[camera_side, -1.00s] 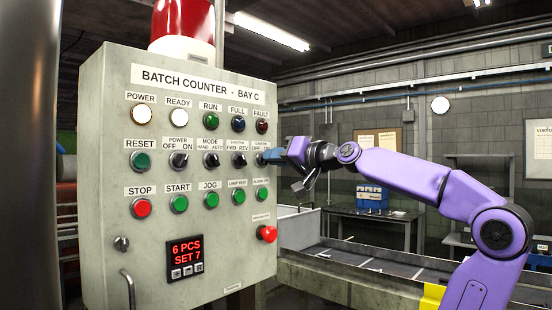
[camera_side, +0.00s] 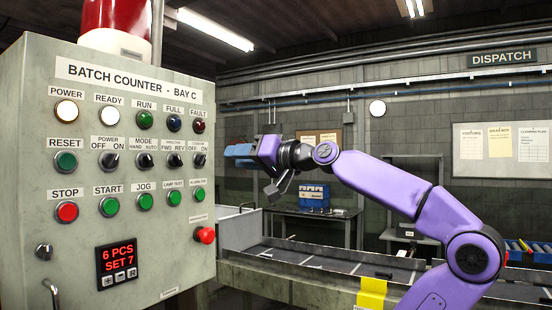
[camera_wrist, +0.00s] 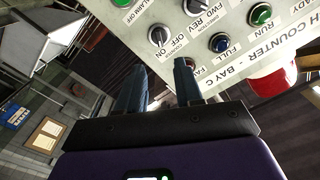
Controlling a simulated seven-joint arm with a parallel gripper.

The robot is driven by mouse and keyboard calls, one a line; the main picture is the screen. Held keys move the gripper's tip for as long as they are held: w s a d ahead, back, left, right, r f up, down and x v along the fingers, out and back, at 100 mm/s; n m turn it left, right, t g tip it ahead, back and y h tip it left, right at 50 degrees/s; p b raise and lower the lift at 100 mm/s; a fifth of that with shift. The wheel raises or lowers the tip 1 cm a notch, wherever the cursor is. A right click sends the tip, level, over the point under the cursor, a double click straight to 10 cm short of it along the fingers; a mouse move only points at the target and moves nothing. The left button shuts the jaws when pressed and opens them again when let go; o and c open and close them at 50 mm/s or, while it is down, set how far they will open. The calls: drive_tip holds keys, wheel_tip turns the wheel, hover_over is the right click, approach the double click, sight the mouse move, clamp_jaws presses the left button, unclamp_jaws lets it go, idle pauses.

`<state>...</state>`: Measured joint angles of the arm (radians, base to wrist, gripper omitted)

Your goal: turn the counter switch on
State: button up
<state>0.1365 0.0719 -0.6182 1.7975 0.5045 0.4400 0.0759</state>
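The counter switch (camera_side: 200,160) is a black rotary knob at the right end of the panel's middle row, under an OFF/ON label. It also shows in the wrist view (camera_wrist: 158,36), just beyond my fingertips and roughly in line with the gap between them. The knob's setting is too small to read surely. My gripper (camera_side: 233,156) hangs to the right of the panel at about the switch's height, apart from it. In the wrist view its two blue fingers (camera_wrist: 158,66) stand apart with nothing between them.
The grey control panel (camera_side: 120,240) carries several lamps, knobs and buttons. A red mushroom button (camera_side: 205,235) sticks out below the switch. A conveyor (camera_side: 330,267) with a yellow piece runs below my arm. Free air lies between gripper and panel.

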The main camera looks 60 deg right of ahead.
drive_tip(key=s, duration=0.9)
idle(0.3)
drive_tip(key=w+a+f+n+g+y, duration=0.1)
drive_tip(key=a+f+n+g+y, duration=0.3)
drive_tip(key=f, duration=0.8)
drive_tip(key=w+a+f+n+g+y, duration=0.15)
drive_tip(key=a+f+n+g, duration=0.45)
drive_tip(key=f, duration=0.6)
drive_tip(key=s+d+f+n+g+h, duration=0.1)
drive_tip(key=s+f+n+g+h, duration=0.4)
drive_tip(key=s+f, duration=1.4)
drive_tip(key=n+g, duration=0.2)
drive_tip(key=n, duration=0.1)
drive_tip(key=shift+n+g, duration=0.4)
